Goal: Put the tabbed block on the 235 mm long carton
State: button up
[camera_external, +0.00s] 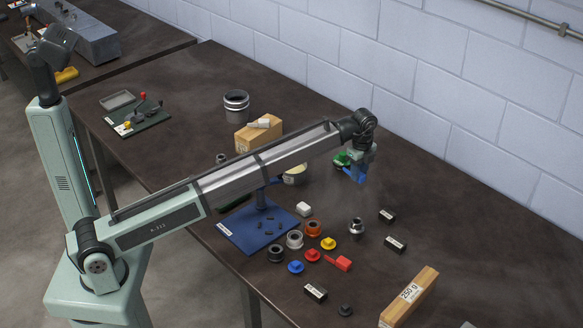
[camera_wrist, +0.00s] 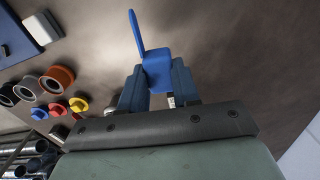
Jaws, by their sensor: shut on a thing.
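A blue block with a thin upright tab (camera_wrist: 156,66) is between the fingers of my gripper (camera_wrist: 158,84) in the wrist view. In the external view my gripper (camera_external: 361,160) is shut on it, and the blue block (camera_external: 355,174) shows just below the fingers, above the table. A long tan carton labelled "250 g" (camera_external: 424,287) lies at the lower right, well away from my gripper. Another tan carton (camera_external: 243,138) stands left of my gripper behind the arm, with a white piece on top. No length mark is readable on either carton.
A blue board (camera_external: 238,234) with a post stands under my arm. A dark canister (camera_external: 236,106) stands at the back.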

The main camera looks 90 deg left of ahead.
jog(key=shift+d+r, duration=0.1)
jog(key=shift+r, duration=0.25)
jog(key=w+d+r+m, duration=0.15)
jog(key=w+d, duration=0.35)
jog(key=d, duration=0.7)
jog(key=w+d+r+m, duration=0.15)
jog(key=w+d, duration=0.25)
jog(key=d, duration=0.8)
notch_tip(320, 180, up, 4)
jog(key=m, duration=1.4)
send_over(407, 297)
jog(key=shift+f, duration=4.85)
jog(key=shift+f, duration=0.15)
jog(key=o, duration=1.1)
jog(key=shift+c, duration=0.2)
